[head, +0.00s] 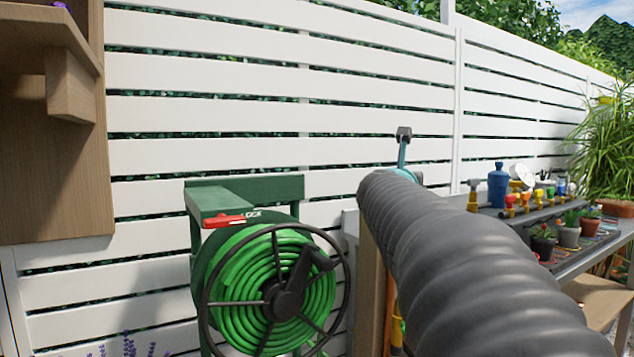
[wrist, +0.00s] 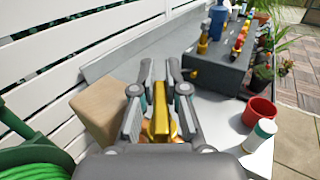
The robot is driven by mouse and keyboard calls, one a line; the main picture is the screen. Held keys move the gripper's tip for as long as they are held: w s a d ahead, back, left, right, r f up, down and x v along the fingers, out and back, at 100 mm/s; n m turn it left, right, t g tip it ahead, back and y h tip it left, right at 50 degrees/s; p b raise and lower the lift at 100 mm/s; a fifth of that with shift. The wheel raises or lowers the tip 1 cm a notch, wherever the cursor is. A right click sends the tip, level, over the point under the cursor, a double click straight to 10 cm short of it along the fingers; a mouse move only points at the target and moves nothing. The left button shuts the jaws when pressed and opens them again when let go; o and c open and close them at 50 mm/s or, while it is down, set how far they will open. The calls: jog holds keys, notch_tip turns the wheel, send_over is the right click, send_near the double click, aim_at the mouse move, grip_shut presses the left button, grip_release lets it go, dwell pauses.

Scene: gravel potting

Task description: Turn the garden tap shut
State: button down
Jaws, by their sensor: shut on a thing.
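In the wrist view, the brass-yellow garden tap (wrist: 160,126) stands between the two grey fingers of my gripper (wrist: 160,76). The fingers are closed on it from left and right. The fingers and wrist cover much of it, so I cannot tell how far its handle is turned. In the head view my thick black ribbed arm hides the tap and most of my gripper.
A green hose reel (head: 270,290) stands left of my arm. A wooden post (wrist: 98,112) is close at the gripper's left. White slatted fence (head: 250,110) runs behind. At right, a bench holds potted plants (head: 568,232), a blue bottle (head: 497,187) and a red pot (wrist: 259,111).

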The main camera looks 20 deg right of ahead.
jog(key=m+g+h, duration=0.1)
jog(key=g, duration=0.1)
jog(key=m+g+h, duration=0.1)
jog(key=g, duration=0.1)
jog(key=m+g+h, duration=0.1)
jog(key=m, duration=0.1)
jog(key=shift+s+d+g+b, duration=0.15)
jog(key=shift+s+g+b, duration=0.15)
jog(key=shift+g, duration=0.1)
jog(key=shift+s+d+m+g+h, duration=0.1)
jog(key=shift+s+m+g+h, duration=0.1)
jog(key=shift+m+g, duration=0.65)
jog(key=shift+s+m+g+h, duration=0.2)
jog(key=shift+m+g, duration=0.35)
jog(key=shift+g, duration=0.6)
jog(key=c, duration=1.2)
grip_release()
jog(key=shift+d, duration=0.1)
jog(key=a, duration=0.7)
jog(key=shift+s+a, duration=0.25)
jog(key=shift+a, duration=0.05)
